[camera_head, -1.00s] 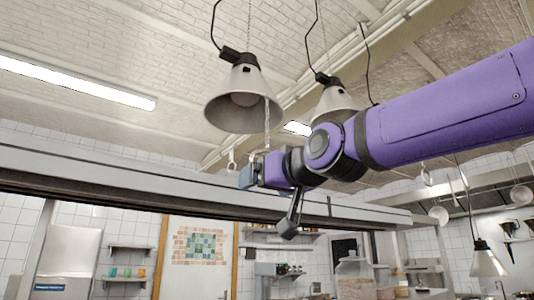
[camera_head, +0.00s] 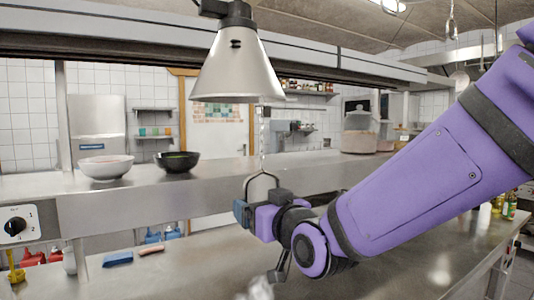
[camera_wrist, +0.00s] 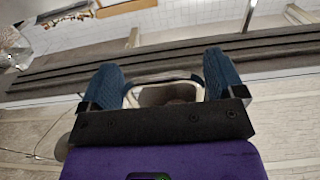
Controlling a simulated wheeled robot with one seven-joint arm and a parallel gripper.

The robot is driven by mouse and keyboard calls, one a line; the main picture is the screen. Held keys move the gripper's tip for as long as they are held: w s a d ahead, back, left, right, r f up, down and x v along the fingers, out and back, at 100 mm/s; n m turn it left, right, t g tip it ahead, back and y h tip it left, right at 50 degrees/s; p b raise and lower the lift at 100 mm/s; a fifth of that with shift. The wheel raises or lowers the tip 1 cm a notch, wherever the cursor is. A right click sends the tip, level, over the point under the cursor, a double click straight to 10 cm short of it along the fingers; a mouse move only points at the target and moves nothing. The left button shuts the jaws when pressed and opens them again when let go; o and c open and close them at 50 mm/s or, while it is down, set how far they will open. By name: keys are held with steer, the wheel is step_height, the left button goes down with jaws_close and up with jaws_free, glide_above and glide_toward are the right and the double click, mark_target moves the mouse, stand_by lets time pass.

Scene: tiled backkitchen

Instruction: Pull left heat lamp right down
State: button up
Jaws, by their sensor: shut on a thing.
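The left heat lamp (camera_head: 237,75), a pale metal cone with a dark top fitting, hangs upright above the counter at upper left of centre. A thin chain (camera_head: 262,135) runs down from it to a grey loop handle (camera_head: 262,183). My gripper (camera_head: 240,212) is at the lower end of this handle, below and slightly right of the lamp's rim. In the wrist view its two blue fingers (camera_wrist: 163,78) are on either side of the pale handle (camera_wrist: 165,80), shut on it. Their exact contact is partly hidden.
A steel shelf (camera_head: 225,190) runs behind my gripper, bearing a white bowl (camera_head: 105,166) and a black bowl (camera_head: 177,161). Another loop handle (camera_head: 451,28) hangs at upper right.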

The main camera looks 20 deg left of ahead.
step_height(320, 180, down, 14)
steer(key=shift+f, duration=0.15)
stand_by(0.3)
steer(key=o, duration=1)
steer(key=v, duration=1)
steer(key=shift+s+d, duration=0.25)
steer(key=shift+s, duration=0.1)
steer(key=shift+w, duration=0.1)
